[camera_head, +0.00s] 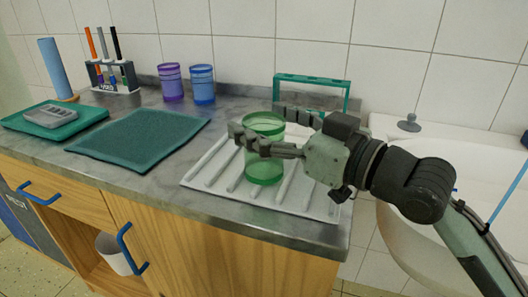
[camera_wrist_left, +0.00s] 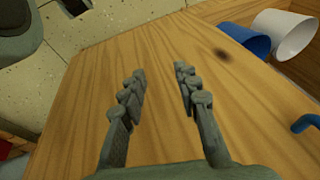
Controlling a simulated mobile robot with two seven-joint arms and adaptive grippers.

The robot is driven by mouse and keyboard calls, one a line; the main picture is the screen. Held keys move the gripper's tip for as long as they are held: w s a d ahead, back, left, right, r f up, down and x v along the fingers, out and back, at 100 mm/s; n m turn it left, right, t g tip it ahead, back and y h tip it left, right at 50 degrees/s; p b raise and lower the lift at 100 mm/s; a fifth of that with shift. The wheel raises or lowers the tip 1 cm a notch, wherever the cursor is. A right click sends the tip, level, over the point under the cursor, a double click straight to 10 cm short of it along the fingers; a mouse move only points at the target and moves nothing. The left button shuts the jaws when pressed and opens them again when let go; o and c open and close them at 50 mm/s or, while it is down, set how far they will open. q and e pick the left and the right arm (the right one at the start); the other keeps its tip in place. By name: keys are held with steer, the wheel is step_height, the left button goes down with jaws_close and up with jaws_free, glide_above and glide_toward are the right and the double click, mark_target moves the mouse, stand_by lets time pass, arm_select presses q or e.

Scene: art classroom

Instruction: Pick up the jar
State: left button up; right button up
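A translucent green jar (camera_head: 264,168) stands upright on a white ribbed draining board (camera_head: 215,178) near the counter's front right in the head view. My right gripper (camera_head: 254,122) reaches in from the right with its fingers spread around the jar, one in front and one behind. I cannot make out whether the fingers touch the glass. In the left wrist view, my left gripper (camera_wrist_left: 160,75) is open and empty, with the wooden cabinet behind its fingers. The left gripper does not show in the head view.
A teal rack (camera_head: 312,78) stands behind the jar, and a white sink (camera_head: 465,150) lies to the right. Purple (camera_head: 171,82) and blue (camera_head: 202,85) cups stand at the back. A dark green mat (camera_head: 140,138) lies left. Blue cabinet handles (camera_head: 130,250) stick out below.

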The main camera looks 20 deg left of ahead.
steer(key=c, duration=1.3)
